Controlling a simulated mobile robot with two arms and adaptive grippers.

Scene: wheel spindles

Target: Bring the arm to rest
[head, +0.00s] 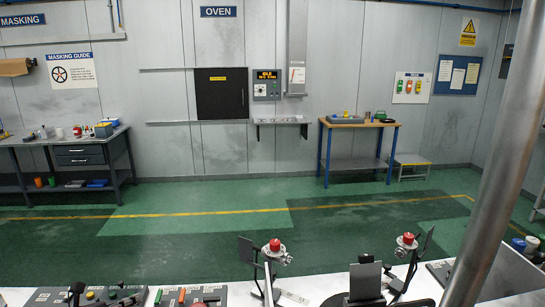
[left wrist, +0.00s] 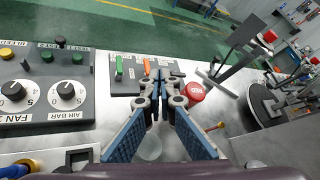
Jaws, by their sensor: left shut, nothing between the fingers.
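My left gripper (left wrist: 160,84) shows in the left wrist view, with its blue-padded fingers brought together and nothing between them. I cannot make out the left gripper clearly in the head view. My right gripper is in neither view.
Two red-topped wheel spindles (head: 275,250) (head: 407,244) stand beside dark plates. A black turntable (left wrist: 262,103) sits between them. A knob panel (left wrist: 40,90) is at the left. Beyond the worktop, the green floor (head: 240,225) is clear up to the oven wall, a grey bench (head: 80,143) and a wooden-topped table (head: 358,124).

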